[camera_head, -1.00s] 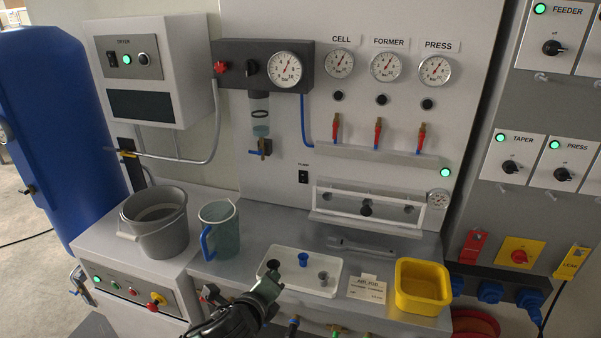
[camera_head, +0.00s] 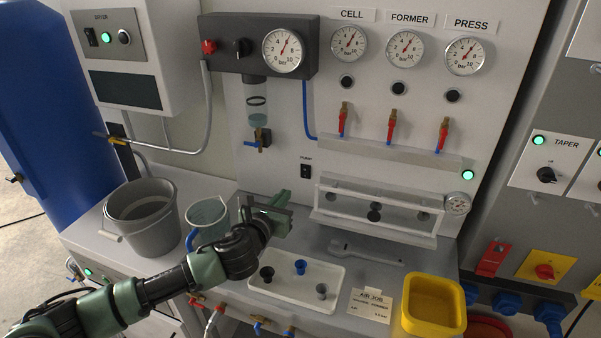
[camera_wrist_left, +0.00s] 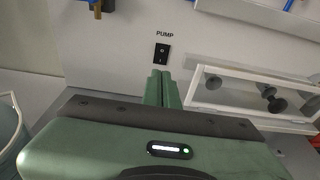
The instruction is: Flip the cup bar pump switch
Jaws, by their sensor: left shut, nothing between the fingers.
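The pump switch (camera_head: 304,171) is a small black rocker on the white back panel, under the label PUMP, left of the clear-fronted cup bar box (camera_head: 376,213). In the left wrist view the switch (camera_wrist_left: 162,54) sits just above the fingertips, with its face unobstructed. My left gripper (camera_head: 284,197) reaches in from the left with its fingers pointing at the panel, below and slightly left of the switch. In the left wrist view the green fingers (camera_wrist_left: 162,76) are together and empty. A gap to the switch seems to remain, its size hard to judge. My right gripper is not in view.
A white tray (camera_head: 250,286) with several small cups lies below my left arm. A grey bucket (camera_head: 147,220) and a clear jug (camera_head: 207,215) stand left. A yellow bin (camera_head: 433,305), a card (camera_head: 371,304) and a wrench (camera_head: 365,254) are right. Red-handled valves (camera_head: 391,125) hang above.

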